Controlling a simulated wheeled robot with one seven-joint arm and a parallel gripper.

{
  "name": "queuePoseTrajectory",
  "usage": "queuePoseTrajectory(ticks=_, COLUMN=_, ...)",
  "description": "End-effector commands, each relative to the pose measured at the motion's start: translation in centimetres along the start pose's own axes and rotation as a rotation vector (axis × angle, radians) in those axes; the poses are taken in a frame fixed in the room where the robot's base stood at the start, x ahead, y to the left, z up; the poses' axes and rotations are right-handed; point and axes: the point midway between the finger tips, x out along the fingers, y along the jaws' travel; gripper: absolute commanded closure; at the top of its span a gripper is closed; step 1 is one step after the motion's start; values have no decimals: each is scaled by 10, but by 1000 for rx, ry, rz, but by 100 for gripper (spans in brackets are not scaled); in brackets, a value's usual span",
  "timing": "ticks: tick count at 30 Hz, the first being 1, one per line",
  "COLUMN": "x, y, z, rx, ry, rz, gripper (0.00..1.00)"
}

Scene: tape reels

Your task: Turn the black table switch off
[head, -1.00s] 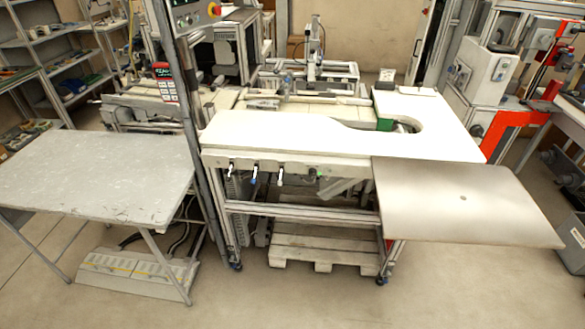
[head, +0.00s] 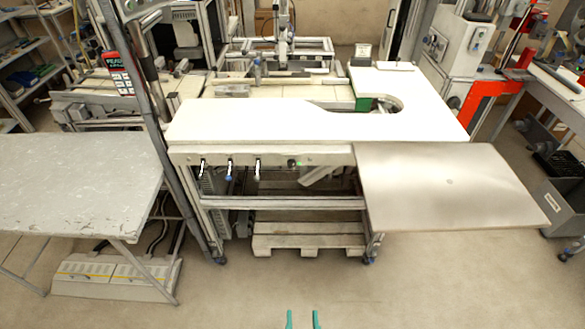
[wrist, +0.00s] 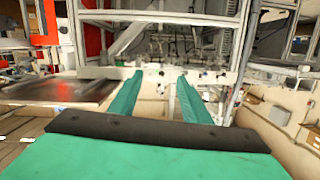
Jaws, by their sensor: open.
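My gripper (head: 302,319) shows at the bottom edge of the head view as two green fingertips, apart and empty, well short of the table. In the wrist view my gripper (wrist: 160,79) has its green fingers spread with nothing between them. I cannot make out the switch there.
A metal plate (head: 450,190) juts from the table's right front. A grey table (head: 75,180) stands at left, beside a dark upright post (head: 150,105). A wooden pallet (head: 308,240) lies under the worktable. The floor in front is clear.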

Motion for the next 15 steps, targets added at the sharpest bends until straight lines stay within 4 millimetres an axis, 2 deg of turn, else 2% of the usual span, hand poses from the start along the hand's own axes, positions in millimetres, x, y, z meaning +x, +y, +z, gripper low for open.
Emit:
queuePoseTrajectory(ticks=1, x=22, y=2, z=-3, rx=14, ry=18, rz=-4, gripper=57)
queuePoseTrajectory(ticks=8, x=112, y=9, z=-16, rx=108, ry=62, rz=-6, gripper=57)
queuePoseTrajectory(ticks=15, x=207, y=6, z=-50, rx=236, ry=107, rz=-7, gripper=57)
